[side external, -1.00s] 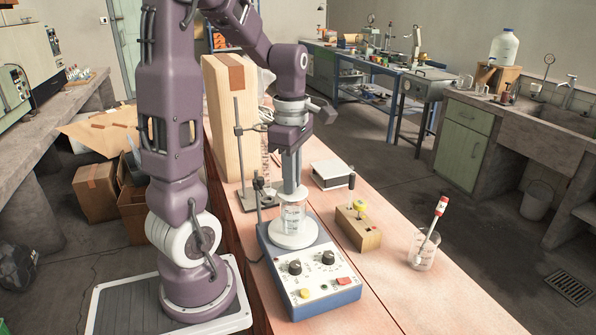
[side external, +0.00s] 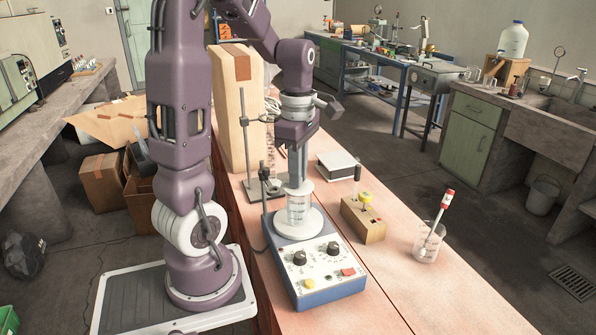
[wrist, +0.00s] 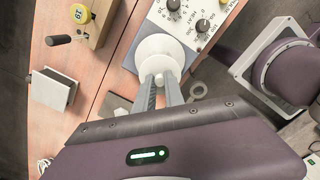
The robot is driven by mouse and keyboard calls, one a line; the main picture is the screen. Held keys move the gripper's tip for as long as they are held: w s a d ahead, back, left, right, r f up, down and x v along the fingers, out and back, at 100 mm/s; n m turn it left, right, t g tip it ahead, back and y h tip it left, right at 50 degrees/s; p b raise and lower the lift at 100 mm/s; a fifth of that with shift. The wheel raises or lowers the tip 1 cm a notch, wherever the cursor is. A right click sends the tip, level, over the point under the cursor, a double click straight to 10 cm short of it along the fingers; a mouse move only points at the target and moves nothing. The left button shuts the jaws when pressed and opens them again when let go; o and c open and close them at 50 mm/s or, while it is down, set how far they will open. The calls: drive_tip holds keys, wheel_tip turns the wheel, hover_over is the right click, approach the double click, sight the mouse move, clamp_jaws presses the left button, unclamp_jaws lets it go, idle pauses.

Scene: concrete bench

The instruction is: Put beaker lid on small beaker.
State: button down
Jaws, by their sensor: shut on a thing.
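My gripper (side external: 299,181) points straight down over the hotplate, shut on the pale beaker lid (side external: 300,187). The clear small beaker (side external: 298,209) stands upright on the hotplate's white round plate. The lid is at the beaker's rim, in line with it from the side; I cannot tell whether it is fully seated. In the wrist view my gripper's two fingers (wrist: 160,80) close on the lid's knob, and the pale lid (wrist: 160,66) hides the beaker beneath it.
The blue and white hotplate (side external: 318,276) has knobs and buttons in front. A wooden block with a yellow part (side external: 363,219) and a beaker holding a red-topped stick (side external: 427,247) stand to the right. A metal stand (side external: 245,150) and tall cardboard box (side external: 237,105) are behind left.

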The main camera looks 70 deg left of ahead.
drive_tip(key=shift+f, duration=0.25)
drive_tip(key=c, duration=0.9)
unclamp_jaws()
drive_tip(key=shift+c, duration=0.2)
drive_tip(key=shift+r, duration=3.5)
